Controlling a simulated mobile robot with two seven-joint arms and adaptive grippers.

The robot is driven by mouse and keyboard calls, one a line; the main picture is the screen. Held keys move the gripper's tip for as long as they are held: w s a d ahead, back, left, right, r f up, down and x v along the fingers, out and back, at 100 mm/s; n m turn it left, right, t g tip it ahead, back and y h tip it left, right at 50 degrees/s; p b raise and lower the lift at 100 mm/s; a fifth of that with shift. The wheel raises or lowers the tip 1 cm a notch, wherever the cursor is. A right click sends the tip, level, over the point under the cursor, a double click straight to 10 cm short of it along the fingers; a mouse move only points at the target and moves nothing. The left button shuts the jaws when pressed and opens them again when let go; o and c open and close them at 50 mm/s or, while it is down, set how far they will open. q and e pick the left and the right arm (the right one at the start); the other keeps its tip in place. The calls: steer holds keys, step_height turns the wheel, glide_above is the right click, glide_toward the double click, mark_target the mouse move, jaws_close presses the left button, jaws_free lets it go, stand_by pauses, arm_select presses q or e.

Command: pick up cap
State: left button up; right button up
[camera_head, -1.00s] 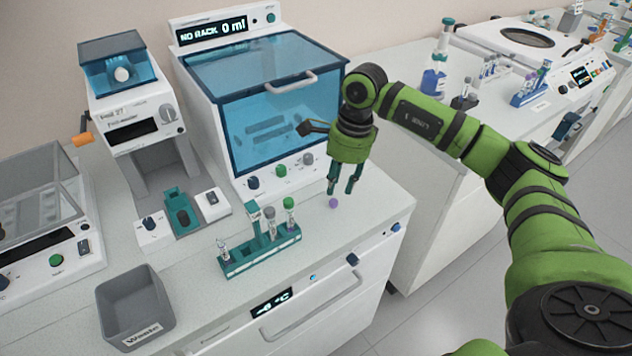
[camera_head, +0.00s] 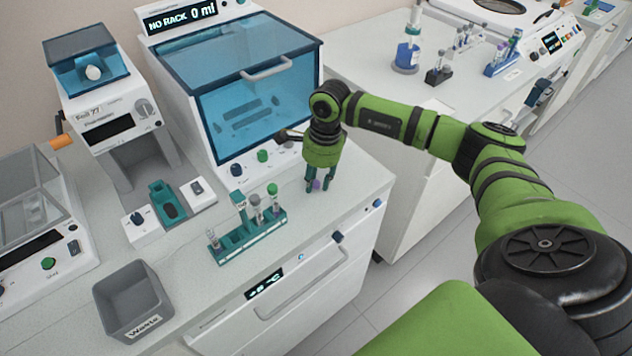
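The small purple cap (camera_head: 316,185) is at the bench top near its right end. My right gripper (camera_head: 319,188) points down over it, with its teal fingers on either side of the cap. The fingers stand apart, and I cannot tell whether they touch the cap. Part of the cap is hidden by the fingers. My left gripper is not in view.
A teal tube rack (camera_head: 237,250) with several tubes stands left of my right gripper. A blue-windowed machine (camera_head: 205,110) is close behind. A grey waste bin (camera_head: 133,300) sits at the bench front left. The bench's front edge is near.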

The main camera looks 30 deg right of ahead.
steer(key=c, duration=0.4)
steer(key=shift+c, duration=0.3)
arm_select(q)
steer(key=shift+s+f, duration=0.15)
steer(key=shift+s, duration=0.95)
arm_select(e)
steer(key=shift+r, duration=0.1)
